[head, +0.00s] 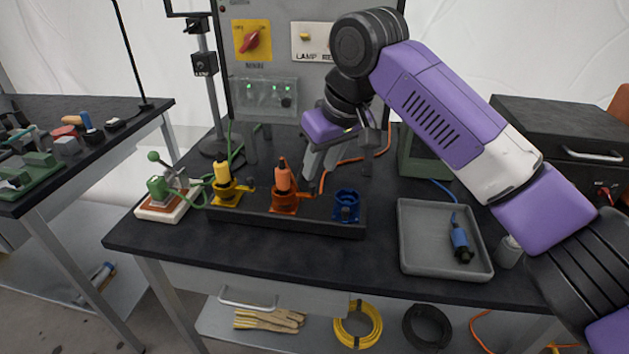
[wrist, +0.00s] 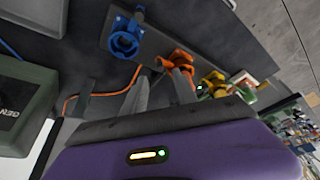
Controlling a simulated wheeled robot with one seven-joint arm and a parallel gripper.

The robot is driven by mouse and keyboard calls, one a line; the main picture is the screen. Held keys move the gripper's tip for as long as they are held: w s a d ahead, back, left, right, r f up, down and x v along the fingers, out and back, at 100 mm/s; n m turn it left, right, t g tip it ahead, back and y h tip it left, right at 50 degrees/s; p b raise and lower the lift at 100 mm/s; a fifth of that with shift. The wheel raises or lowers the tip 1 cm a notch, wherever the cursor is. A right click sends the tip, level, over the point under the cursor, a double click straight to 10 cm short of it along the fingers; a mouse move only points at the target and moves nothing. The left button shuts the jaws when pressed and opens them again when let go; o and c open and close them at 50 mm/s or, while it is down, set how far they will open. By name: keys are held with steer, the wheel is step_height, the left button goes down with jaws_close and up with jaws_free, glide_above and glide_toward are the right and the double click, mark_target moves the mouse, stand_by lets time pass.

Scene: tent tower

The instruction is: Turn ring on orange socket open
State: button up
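The orange socket (head: 285,204) sits in the middle of a dark rail on the table, with an orange plug (head: 283,178) standing upright in it. The socket also shows in the wrist view (wrist: 181,58). My gripper (head: 313,186) points down just right of the orange socket, its fingertips close to the ring's side. In the wrist view my gripper (wrist: 161,72) has two fingers with a gap between them, and the orange socket lies just beyond the tips. I cannot tell whether a finger touches the ring; its small handle is partly hidden by the fingers.
The yellow socket (head: 229,193) with a yellow plug stands left of the orange one; the empty blue socket (head: 346,205) stands right. A grey tray (head: 420,257) holds a blue plug (head: 461,243). A grey panel (head: 283,60) stands behind. A green-handled device (head: 163,205) sits at left.

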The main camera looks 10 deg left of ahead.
mark_target(312, 185)
steer(key=x, duration=0.6)
steer(key=shift+a, duration=0.1)
jaws_close()
